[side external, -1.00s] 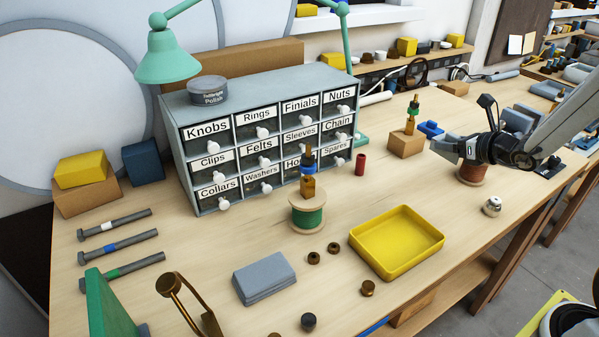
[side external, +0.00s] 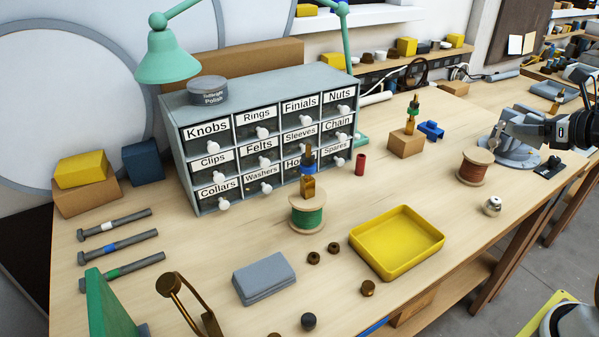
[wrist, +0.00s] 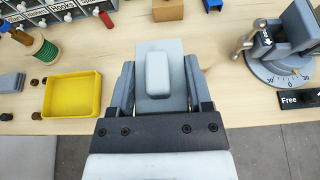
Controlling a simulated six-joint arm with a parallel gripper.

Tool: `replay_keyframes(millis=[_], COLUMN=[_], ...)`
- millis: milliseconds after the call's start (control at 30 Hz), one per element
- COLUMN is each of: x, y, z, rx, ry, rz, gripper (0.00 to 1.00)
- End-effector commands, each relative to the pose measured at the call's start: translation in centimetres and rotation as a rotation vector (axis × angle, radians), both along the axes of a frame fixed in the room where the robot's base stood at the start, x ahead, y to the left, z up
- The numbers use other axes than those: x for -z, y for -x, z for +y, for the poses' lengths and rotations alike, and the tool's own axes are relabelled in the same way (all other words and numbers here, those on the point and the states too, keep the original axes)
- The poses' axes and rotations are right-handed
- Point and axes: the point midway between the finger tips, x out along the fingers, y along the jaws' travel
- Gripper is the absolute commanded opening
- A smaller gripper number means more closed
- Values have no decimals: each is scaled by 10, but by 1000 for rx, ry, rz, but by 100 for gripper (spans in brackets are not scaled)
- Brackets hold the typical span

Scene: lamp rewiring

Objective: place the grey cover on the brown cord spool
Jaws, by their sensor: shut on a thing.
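The grey cover (wrist: 157,68), a flat plate with a raised rounded block on top, is between the fingers of my gripper (wrist: 158,85) in the wrist view. My gripper is shut on it. The brown cord spool (side external: 473,168) stands upright on the right part of the bench in the side external view, with its pale top flange bare. The spool cannot be made out in the wrist view. My dark wrist shows at the right edge of the side view, right of and apart from the spool; the fingers and cover are not clear there.
A grey vise with a round dial base (wrist: 282,55) stands just right of the spool. A small steel knob (side external: 492,206) sits in front of it. A yellow tray (side external: 397,274), a green cord spool (side external: 307,219) and a wooden block (side external: 406,144) stand to the left.

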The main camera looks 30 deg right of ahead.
Motion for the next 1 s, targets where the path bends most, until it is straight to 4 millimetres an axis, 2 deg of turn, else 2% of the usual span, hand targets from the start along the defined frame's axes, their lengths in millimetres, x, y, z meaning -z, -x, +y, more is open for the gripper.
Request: replay_keyframes(millis=[367,1000], x=[3,36], y=[-5,-68], z=[-4,-43], rx=[-1,-1], ry=[-1,-1], rz=[-1,0], gripper=[2,2])
